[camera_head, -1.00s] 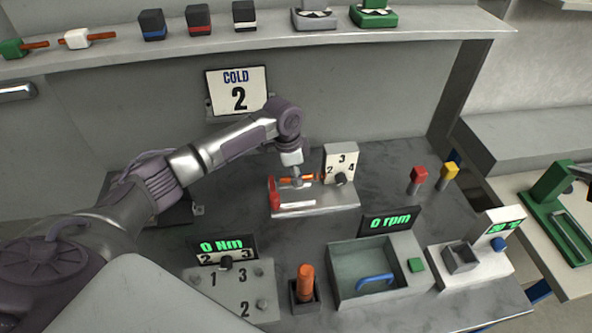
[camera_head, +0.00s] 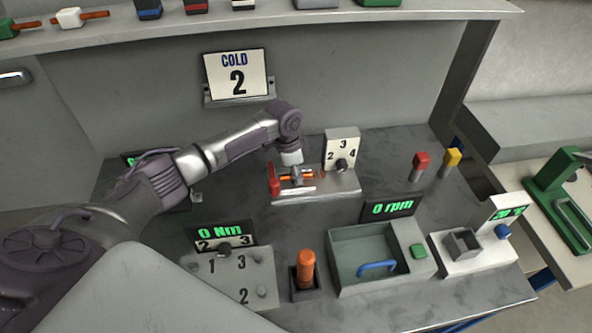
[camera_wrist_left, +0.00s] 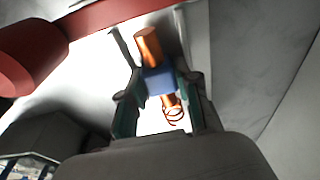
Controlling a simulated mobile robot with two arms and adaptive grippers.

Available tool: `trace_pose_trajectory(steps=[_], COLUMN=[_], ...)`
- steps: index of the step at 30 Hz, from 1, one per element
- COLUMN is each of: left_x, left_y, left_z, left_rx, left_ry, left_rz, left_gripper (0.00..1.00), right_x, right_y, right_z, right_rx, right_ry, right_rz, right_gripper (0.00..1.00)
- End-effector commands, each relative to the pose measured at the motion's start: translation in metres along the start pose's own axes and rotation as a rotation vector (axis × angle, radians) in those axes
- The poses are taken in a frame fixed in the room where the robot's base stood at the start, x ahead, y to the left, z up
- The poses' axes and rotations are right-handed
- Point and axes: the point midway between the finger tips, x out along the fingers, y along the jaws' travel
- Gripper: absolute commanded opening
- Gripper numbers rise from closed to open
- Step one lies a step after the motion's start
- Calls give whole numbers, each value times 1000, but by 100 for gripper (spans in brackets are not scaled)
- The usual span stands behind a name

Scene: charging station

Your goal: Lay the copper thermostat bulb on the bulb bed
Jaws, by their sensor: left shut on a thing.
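My left gripper (camera_head: 297,175) is shut on the copper thermostat bulb (camera_head: 284,178), which lies level across the fingers. In the left wrist view the bulb (camera_wrist_left: 148,46) has a blue middle between the green-edged fingertips (camera_wrist_left: 158,84) and a thin copper coil at its near end. The pale fixture that appears to be the bulb bed (camera_head: 330,187) is right below, with a red part (camera_head: 273,182) at its left end. Whether the bulb touches the bed I cannot tell. My right gripper is not in view.
A dial plate marked 2, 3, 4 (camera_head: 342,148) stands behind the fixture's right end. In front are a grey box with a blue handle (camera_head: 338,286), an orange-handled tool (camera_head: 306,268) and a numbered panel (camera_head: 222,283). Red (camera_head: 421,160) and yellow (camera_head: 452,158) knobs stand right.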

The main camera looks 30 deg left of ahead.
Motion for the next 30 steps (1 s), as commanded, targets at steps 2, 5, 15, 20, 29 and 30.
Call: trace_pose_trajectory(steps=[2,5,15,20,29,30], left_x=[4,6,7,7,6,5], left_y=[0,0,1,1,0,0], left_z=[0,1,2,3,2,2], left_rx=[0,0,0,-1,-1,-1], left_ry=[0,0,-4,-5,-4,-4], left_rz=[0,0,2,3,2,1], left_gripper=[0,0,50,61,61,61], right_x=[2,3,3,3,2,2], right_y=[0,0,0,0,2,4], right_z=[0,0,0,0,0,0], right_rx=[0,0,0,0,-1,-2], right_ry=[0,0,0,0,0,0], right_rz=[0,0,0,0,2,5], right_gripper=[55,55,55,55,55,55])
